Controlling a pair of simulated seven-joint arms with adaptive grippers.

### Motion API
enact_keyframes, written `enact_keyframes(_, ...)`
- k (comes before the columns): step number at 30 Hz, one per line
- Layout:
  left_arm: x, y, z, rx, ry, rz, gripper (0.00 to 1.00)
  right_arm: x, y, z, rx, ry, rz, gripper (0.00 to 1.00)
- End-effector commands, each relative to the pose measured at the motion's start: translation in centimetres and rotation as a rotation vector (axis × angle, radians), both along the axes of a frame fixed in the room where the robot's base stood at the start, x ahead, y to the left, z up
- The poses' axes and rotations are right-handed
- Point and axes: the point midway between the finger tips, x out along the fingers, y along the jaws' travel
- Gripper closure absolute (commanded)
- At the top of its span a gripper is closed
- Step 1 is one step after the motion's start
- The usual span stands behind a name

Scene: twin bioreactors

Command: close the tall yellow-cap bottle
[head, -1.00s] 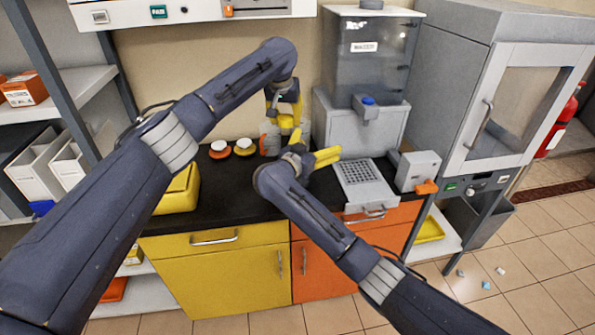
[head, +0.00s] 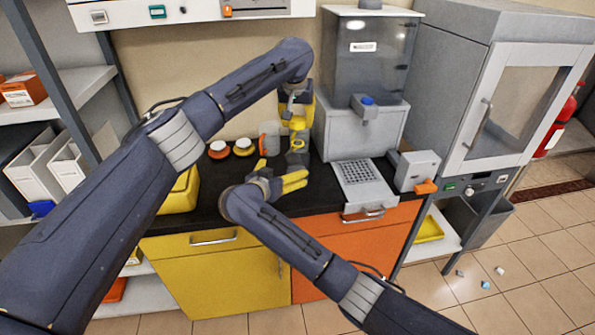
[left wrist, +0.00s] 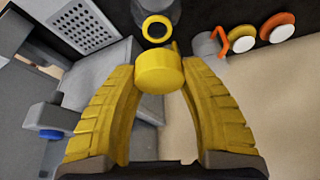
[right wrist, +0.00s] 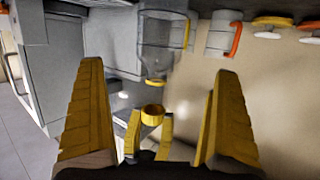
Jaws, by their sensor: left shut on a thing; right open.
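The tall bottle (right wrist: 165,35) is clear grey, with a yellow ring at its open mouth (left wrist: 156,29). In the head view the bottle (head: 297,160) stands on the black counter, partly hidden by my grippers. My left gripper (head: 298,132) is shut on the yellow cap (left wrist: 159,70). The cap also shows in the right wrist view (right wrist: 152,111), apart from the bottle mouth and close to it. My right gripper (head: 285,170) is open and empty in front of the bottle. In the right wrist view its fingers stand wide on either side of the bottle, with no visible contact.
A grey vessel with an orange handle (right wrist: 221,38) stands left of the bottle. Further left are an orange pot (head: 219,150) and a yellow pot (head: 243,147) with white tops. A grey dispenser (head: 362,130) and perforated tray (head: 357,172) stand right.

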Motion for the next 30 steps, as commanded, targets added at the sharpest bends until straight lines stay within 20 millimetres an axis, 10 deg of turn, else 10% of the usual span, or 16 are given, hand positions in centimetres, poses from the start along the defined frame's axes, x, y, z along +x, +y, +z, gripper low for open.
enact_keyframes(30,0.0,0.0,0.0,0.0,0.0,0.0,0.71,10.1,-4.4,-3.4,-0.003,-0.001,-0.001,0.0)
